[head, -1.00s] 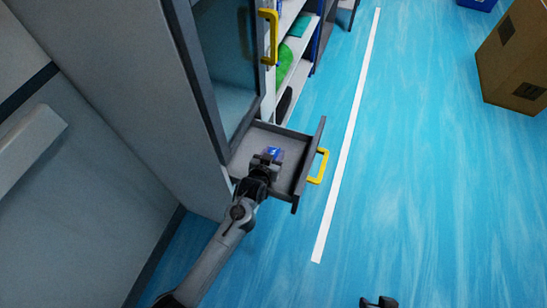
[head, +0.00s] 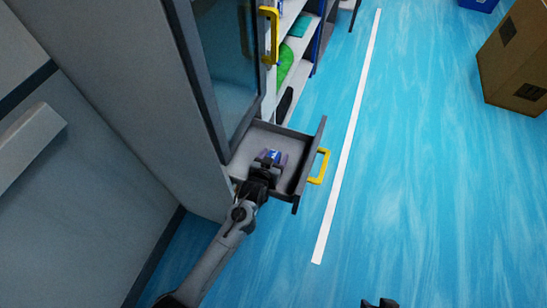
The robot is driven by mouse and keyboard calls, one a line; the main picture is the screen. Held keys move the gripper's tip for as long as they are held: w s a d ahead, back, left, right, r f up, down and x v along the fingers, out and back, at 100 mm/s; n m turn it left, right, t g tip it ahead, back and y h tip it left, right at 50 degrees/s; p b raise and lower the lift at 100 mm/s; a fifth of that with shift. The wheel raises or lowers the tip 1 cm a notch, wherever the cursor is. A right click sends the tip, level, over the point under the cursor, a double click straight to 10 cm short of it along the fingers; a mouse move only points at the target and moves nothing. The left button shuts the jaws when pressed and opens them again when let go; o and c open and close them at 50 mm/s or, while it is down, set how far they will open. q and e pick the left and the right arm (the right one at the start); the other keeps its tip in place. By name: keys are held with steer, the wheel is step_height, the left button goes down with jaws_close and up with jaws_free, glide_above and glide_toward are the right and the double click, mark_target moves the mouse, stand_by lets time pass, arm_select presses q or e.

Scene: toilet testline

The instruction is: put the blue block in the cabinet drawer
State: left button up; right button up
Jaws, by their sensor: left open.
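The cabinet drawer (head: 294,176) is pulled out, a grey tray with a yellow handle (head: 319,166) on its front. My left gripper (head: 270,162) is over the inside of the drawer with its fingers spread open. My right gripper (head: 379,303) shows only as dark tips at the bottom edge, far from the drawer.
The tall grey cabinet (head: 130,90) stands at the left, with a glass door and yellow handle (head: 270,36) above the drawer. Shelves (head: 297,60) stand behind it. A cardboard box (head: 515,60) stands at the right on the blue floor. The floor between is clear.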

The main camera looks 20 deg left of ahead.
arm_select(q)
steer(key=shift+r, duration=0.1)
steer(key=shift+s+r, duration=0.15)
steer(key=shift+r, duration=0.05)
steer(key=p+v, duration=0.3)
steer(key=v, duration=0.7)
steer(key=shift+s+r, duration=0.1)
steer(key=shift+s, duration=0.1)
steer(key=shift+s+r+p, duration=0.2)
steer(key=shift+s+p, duration=0.1)
steer(key=shift+s, duration=0.2)
steer(key=s+a+r+m+g, duration=0.1)
steer(key=s+g, duration=0.4)
steer(key=s, duration=0.6)
steer(key=s+a+r+m+g, duration=0.1)
steer(key=s+g, duration=0.4)
steer(key=s, duration=0.6)
steer(key=shift+s+a+r, duration=0.25)
steer(key=shift+a+r, duration=0.3)
steer(key=shift+a, duration=0.3)
